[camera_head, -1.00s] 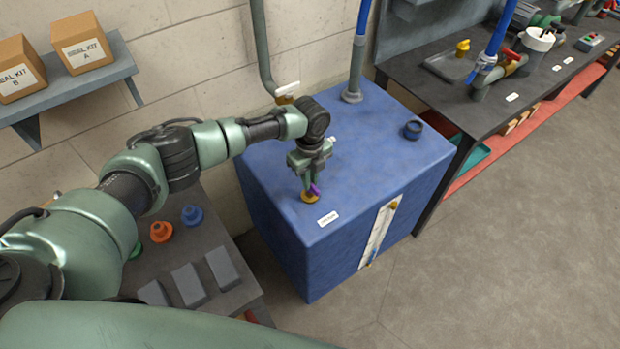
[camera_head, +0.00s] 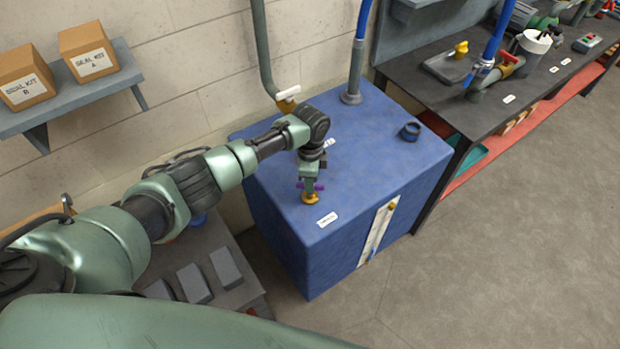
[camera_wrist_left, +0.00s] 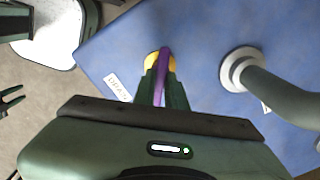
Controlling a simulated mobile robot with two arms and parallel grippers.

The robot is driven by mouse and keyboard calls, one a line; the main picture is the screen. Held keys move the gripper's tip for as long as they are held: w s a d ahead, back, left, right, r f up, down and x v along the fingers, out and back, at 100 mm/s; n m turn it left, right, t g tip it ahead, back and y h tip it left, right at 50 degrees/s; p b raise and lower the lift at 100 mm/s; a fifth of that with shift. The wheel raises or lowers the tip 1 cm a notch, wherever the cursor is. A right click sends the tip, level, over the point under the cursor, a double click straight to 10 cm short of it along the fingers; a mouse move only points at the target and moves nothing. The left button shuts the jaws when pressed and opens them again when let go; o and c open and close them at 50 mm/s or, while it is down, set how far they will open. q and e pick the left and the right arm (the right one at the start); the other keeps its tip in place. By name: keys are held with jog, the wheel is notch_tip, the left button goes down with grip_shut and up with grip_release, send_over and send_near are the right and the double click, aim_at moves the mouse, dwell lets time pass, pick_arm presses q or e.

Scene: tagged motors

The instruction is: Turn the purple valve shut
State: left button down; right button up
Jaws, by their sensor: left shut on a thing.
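The purple valve handle (camera_head: 320,187) sits on a brass-coloured valve body (camera_head: 310,198) on top of the blue tank (camera_head: 370,150), near its front left edge. My left gripper (camera_head: 309,186) points down from above and is shut on the handle. The handle now lies roughly left to right in the head view. In the left wrist view the purple handle (camera_wrist_left: 164,62) runs between the two fingers (camera_wrist_left: 163,90), with the brass body (camera_wrist_left: 151,61) partly hidden behind them. A white label (camera_head: 327,219) lies beside the valve.
A grey pipe (camera_head: 352,97) rises from the tank's back, and a dark blue cap (camera_head: 410,131) sits at its right. A white-handled valve (camera_head: 287,98) hangs on the wall pipe behind my arm. A workbench (camera_head: 450,100) stands right. The floor (camera_head: 490,240) in front is clear.

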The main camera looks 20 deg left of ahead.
pick_arm(q)
jog(key=n+p, duration=0.1)
jog(key=n, duration=0.3)
jog(key=shift+r+p, duration=0.1)
jog(key=shift+p, duration=0.25)
jog(key=shift+n+p, duration=0.6)
jog(key=shift+n, duration=1.3)
jog(key=c, duration=1.5)
grip_release()
jog(key=shift+o, duration=0.2)
jog(key=shift+r+b, duration=0.3)
jog(key=shift+r, duration=3.55)
jog(key=shift+f, duration=0.1)
